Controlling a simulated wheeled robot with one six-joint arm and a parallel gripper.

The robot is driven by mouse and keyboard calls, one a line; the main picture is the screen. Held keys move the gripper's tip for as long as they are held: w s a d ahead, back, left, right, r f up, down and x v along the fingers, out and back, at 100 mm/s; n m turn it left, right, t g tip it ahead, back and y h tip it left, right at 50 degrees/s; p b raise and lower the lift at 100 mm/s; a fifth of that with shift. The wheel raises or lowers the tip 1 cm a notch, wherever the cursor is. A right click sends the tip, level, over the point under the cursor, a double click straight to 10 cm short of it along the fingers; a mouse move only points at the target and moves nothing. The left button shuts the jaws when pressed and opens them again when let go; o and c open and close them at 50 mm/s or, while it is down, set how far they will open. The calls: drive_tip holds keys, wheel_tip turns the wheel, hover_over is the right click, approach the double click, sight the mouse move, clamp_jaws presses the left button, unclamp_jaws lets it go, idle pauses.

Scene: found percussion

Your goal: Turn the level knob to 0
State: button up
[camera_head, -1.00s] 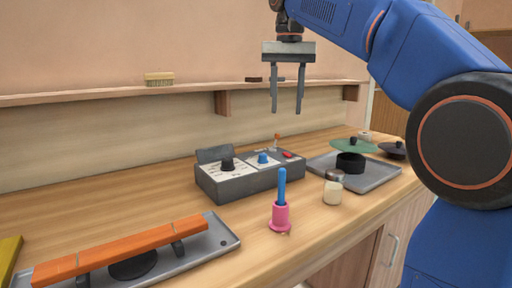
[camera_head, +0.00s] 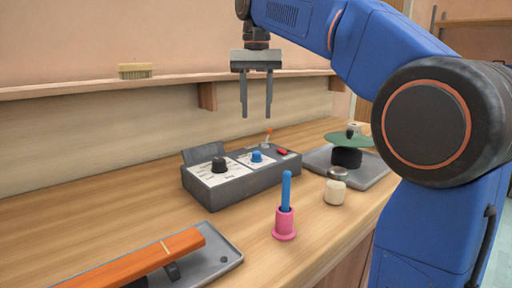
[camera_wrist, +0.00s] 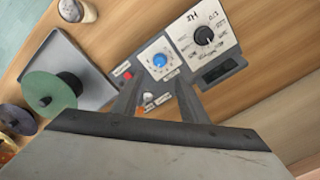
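The grey control box (camera_head: 245,186) stands on the wooden counter. It has a black knob (camera_head: 219,164) on a white dial panel at its left and a blue knob (camera_head: 256,157) on a second white panel. A red button (camera_head: 282,152) and an orange-tipped lever (camera_head: 268,133) sit at its right end. In the wrist view the black knob (camera_wrist: 204,36) and blue knob (camera_wrist: 160,60) both show; I cannot read which is labelled level. My gripper (camera_head: 257,116) is open and empty, above and apart from the box, fingers pointing down.
A pink-based blue-handled object (camera_head: 285,222) and a lidded jar (camera_head: 335,190) stand in front of the box. An orange bar (camera_head: 140,262) lies front left. A shelf (camera_head: 70,90) with a brush runs behind.

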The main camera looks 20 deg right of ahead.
sight(257, 152)
wheel_tip(257, 152, down, 12)
drive_tip(key=shift+r, duration=0.2)
idle(0.4)
clamp_jaws()
